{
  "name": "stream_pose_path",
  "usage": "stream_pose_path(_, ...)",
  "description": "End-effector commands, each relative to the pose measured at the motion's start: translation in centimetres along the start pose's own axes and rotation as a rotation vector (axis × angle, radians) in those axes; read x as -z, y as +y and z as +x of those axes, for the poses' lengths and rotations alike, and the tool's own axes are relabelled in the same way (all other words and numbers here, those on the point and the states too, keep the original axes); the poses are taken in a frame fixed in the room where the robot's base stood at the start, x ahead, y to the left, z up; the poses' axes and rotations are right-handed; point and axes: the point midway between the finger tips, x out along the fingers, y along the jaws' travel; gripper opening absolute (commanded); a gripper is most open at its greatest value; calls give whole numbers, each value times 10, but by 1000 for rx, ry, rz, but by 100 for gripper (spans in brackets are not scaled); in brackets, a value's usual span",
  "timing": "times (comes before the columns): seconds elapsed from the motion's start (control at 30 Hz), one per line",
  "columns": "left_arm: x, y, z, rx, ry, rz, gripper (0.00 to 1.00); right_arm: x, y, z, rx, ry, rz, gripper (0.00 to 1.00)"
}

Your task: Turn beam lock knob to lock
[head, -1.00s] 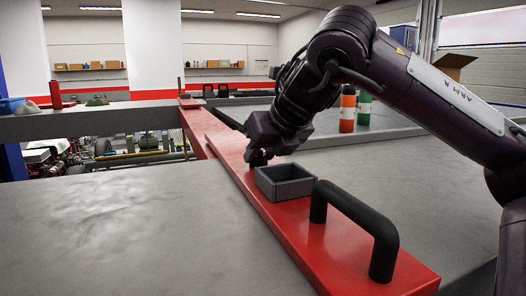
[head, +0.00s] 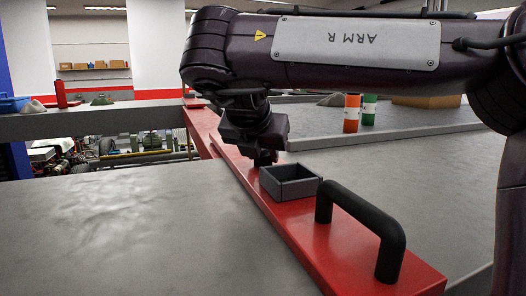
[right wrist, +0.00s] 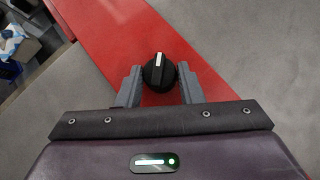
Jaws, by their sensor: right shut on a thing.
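The beam lock knob (right wrist: 158,72) is a round black knob with a white pointer line, on the red beam (right wrist: 105,30). In the right wrist view its pointer is nearly straight up the picture. My right gripper (right wrist: 160,80) is shut on the knob, with a grey finger on each side of it. In the head view my right gripper (head: 264,158) reaches down to the red beam (head: 315,240), just behind a small grey open box, and the knob is hidden there. My left gripper is in neither view.
The small grey box (head: 291,182) and a black handle (head: 362,225) stand on the beam nearer to me. Grey flat surfaces (head: 120,215) lie on both sides. An orange bottle (head: 351,113) and a green bottle (head: 369,110) stand at the back right.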

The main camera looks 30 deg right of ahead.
Motion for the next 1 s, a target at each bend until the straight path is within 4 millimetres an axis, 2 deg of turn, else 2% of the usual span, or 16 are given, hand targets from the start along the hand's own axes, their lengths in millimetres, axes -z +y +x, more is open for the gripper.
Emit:
stream_pose_path(0.27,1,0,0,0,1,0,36,0,1,1,61,-3,58,11)
stream_pose_path(0.77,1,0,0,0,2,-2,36,1,1,1,71,-1,69,11)
stream_pose_path(0.8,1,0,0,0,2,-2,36,1,1,1,71,-1,69,39)
stream_pose_path(0.93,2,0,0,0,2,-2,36,1,1,1,70,-2,68,55)
stream_pose_path(1.0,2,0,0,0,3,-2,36,1,1,1,70,-2,68,55)
